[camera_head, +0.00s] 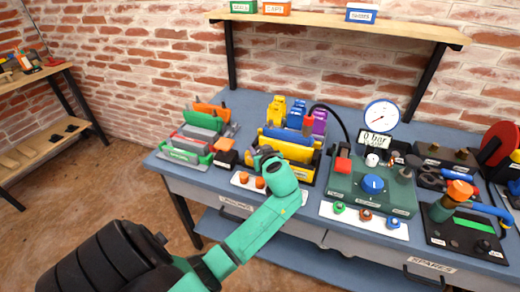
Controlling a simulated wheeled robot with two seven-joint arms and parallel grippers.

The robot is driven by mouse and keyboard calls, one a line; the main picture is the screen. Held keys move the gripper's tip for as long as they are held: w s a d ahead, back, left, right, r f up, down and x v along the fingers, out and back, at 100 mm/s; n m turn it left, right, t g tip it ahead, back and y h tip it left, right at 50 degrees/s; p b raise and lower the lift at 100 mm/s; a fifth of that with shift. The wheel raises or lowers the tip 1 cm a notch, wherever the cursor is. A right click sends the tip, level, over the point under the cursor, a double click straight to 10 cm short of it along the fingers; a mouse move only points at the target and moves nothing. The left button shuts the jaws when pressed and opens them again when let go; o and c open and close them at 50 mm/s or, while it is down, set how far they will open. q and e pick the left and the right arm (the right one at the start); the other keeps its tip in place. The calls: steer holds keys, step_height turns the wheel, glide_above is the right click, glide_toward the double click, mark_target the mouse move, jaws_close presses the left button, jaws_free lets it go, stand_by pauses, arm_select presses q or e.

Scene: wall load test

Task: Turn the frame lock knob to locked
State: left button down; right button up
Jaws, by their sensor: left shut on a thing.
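My green left arm reaches up from the lower left over the workbench (330,105). Its gripper (262,154) is at the left front of a yellow frame (290,147) that carries yellow, blue and purple parts. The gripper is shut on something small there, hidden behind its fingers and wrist. By its place it appears to be the frame lock knob, but its shape, markings and turn position cannot be made out. My right gripper is not in view.
A white plate with orange knobs (260,182) lies just in front of the gripper. A green rack (195,146) stands left. A green pump unit (372,184) with a blue knob and gauge (381,115) stands right. A shelf (340,24) hangs above.

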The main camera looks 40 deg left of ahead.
arm_select(q)
steer(key=m+t+h+p, duration=0.1)
steer(key=m+t+h, duration=0.1)
steer(key=shift+r+m+p, duration=0.15)
steer(key=shift+m+p, duration=0.15)
steer(key=shift+m, duration=0.1)
steer(key=m+t+h+p, duration=0.1)
steer(key=m+h+p, duration=0.2)
steer(key=p, duration=0.1)
steer(key=m+t+h+p, duration=0.2)
steer(key=m+h+p, duration=0.1)
steer(key=h+p, duration=0.1)
steer(key=shift+r, duration=0.2)
steer(key=shift+a+f+m+h+p, duration=0.15)
steer(key=shift+m+h+p, duration=0.25)
steer(key=shift+m+h, duration=0.65)
steer(key=shift+f+m+h+b, duration=0.35)
steer(key=shift+m+h+b, duration=0.05)
steer(key=shift+m+h, duration=0.5)
steer(key=m+h+b, duration=0.2)
steer(key=h+b, duration=0.1)
steer(key=shift+f+m+g+b, duration=0.1)
steer(key=shift+m+g+b, duration=0.2)
steer(key=shift+b, duration=0.1)
steer(key=shift+r+m+h+b, duration=0.25)
steer(key=shift+m+h+b, duration=0.25)
steer(key=shift+b, duration=0.2)
steer(key=shift+c, duration=1.5)
jaws_free()
